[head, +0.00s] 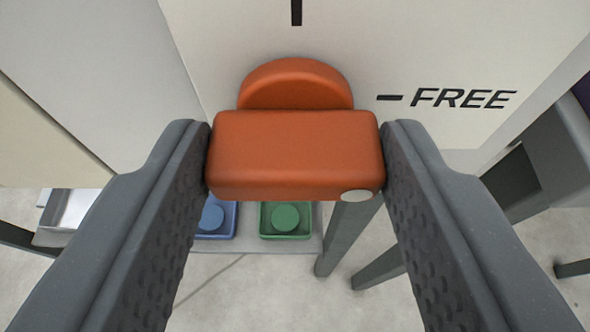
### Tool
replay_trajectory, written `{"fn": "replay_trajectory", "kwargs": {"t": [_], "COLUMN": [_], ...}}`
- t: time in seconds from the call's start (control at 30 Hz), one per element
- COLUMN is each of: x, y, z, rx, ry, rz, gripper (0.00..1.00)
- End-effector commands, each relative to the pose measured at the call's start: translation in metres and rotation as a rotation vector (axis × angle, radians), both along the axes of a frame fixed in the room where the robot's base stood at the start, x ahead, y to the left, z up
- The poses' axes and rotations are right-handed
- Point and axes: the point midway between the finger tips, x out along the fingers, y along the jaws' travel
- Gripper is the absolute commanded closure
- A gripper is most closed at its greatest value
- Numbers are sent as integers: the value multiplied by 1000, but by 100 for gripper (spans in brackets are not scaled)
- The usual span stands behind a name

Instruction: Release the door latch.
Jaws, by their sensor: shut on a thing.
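An orange latch handle (296,155) stands out from a pale panel (400,45) in the head view. A rounded orange hub (295,84) shows behind the handle, against the panel. The handle lies level across the picture, with a small pale dot (357,196) at its lower right. My gripper (296,160) is shut on the handle, one grey finger against each end. The panel carries a dark mark (296,12) above the hub and a dash with the word FREE (463,98) to the right.
Below the panel, a blue tray (232,222) and a green tray (287,233), each with a round piece, rest on a grey shelf. Grey legs (346,235) stand to the right of them. A whitish box (80,208) is at the lower left. Pale floor shows below.

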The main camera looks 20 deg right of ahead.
Motion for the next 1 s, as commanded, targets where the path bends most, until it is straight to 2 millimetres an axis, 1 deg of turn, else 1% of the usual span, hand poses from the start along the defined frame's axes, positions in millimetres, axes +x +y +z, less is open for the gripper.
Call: {"fn": "replay_trajectory", "kwargs": {"t": [0.33, 0.37, 0.4, 0.43, 0.77, 0.87, 1.0], "x": [0, 0, 0, 0, -2, -8, -24], "y": [1, 1, 1, 1, 1, 3, 7], "z": [-1, -1, -1, -1, 1, 5, 13], "rx": [8, 7, 7, 7, 6, 6, 6], "ry": [0, 0, 0, 0, -1, -2, -2], "rz": [1, 1, 0, 0, 0, 0, 0], "gripper": [77, 46, 35, 33, 33, 33, 33]}}
